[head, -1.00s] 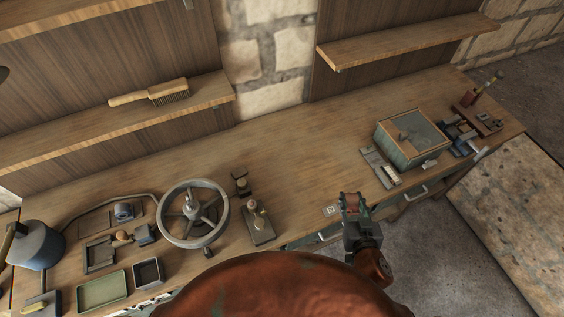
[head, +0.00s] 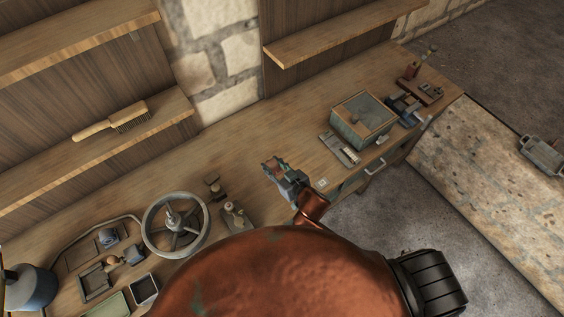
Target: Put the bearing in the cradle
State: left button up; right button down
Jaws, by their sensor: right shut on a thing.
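My right gripper (head: 272,168) is over the middle of the workbench, its tips pointing to the upper left. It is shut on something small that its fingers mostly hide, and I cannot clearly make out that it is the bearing. The cradle is not clearly identifiable. A small dark block with a lighter top (head: 213,187) and a dark base with an upright knob (head: 234,215) stand left of the gripper, apart from it. My left gripper is not in view.
The bench between gripper and wall is clear. A wooden shelf (head: 335,35) overhangs the back.

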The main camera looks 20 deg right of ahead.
jog(key=w+d+f, duration=0.1)
jog(key=w+f, duration=0.1)
jog(key=w+d+f, duration=0.4)
jog(key=shift+f, duration=0.35)
jog(key=shift+w+d+f, duration=0.15)
jog(key=shift+f, duration=1.6)
jog(key=shift+f, duration=0.15)
jog(key=c, duration=1.8)
grip_release()
jog(key=shift+f, duration=0.1)
jog(key=shift+c, duration=0.2)
jog(key=o, duration=0.4)
